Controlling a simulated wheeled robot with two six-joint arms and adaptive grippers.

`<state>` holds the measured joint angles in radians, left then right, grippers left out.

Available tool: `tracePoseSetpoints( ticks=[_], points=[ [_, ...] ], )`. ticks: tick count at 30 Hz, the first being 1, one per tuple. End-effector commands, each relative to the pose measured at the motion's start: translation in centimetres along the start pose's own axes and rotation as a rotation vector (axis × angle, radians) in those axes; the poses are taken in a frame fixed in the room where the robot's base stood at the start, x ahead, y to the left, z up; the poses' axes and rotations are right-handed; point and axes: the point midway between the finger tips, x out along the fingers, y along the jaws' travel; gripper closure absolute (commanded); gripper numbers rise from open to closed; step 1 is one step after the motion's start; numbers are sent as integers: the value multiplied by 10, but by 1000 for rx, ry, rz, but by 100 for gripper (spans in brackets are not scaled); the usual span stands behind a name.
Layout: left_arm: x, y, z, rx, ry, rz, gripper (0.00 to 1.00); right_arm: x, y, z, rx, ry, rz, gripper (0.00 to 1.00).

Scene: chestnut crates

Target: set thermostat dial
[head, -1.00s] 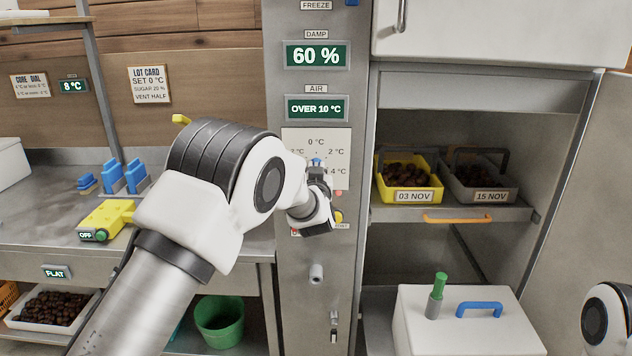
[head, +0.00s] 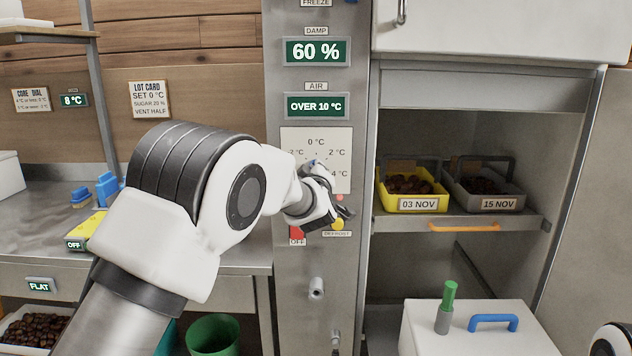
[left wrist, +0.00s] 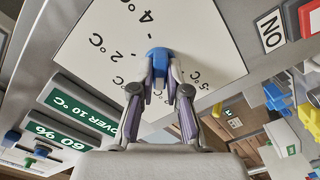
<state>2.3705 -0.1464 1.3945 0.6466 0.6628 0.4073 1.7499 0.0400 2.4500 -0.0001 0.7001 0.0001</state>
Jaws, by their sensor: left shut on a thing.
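The thermostat dial's blue knob (left wrist: 158,54) sits on a white plate (left wrist: 110,40) marked with temperatures. My left gripper (left wrist: 160,78) is shut on the knob, one finger on each side. In the head view, my left wrist covers part of the dial plate (head: 290,140), and only a bit of blue (head: 312,163) shows. The 0 °C mark is at the plate's top, with 2 °C and 4 °C down its right side. I cannot tell where the knob points. The lot card (head: 150,98) reads SET 0 °C. The air display (head: 316,106) reads OVER 10 °C. My right gripper is out of view.
A red OFF switch (head: 297,232) and a yellow button (head: 338,224) sit just below the dial. The open cabinet at right holds a yellow crate (head: 412,204) and a grey crate. A white box (head: 470,345) with a blue handle stands below.

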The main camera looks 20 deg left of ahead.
Motion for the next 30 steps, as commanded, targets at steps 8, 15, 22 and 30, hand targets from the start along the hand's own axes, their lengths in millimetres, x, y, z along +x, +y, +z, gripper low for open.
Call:
tracePoseSetpoints(
  ticks=[8,15,22,30],
  points=[
    [0,3,-4,-109,8,8,100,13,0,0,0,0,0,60],
    [0,4,-4,-134,8,7,100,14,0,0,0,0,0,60],
    [0,4,-5,-133,8,7,100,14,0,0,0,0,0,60],
    [0,2,-3,-131,5,4,60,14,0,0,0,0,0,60]
  ],
)
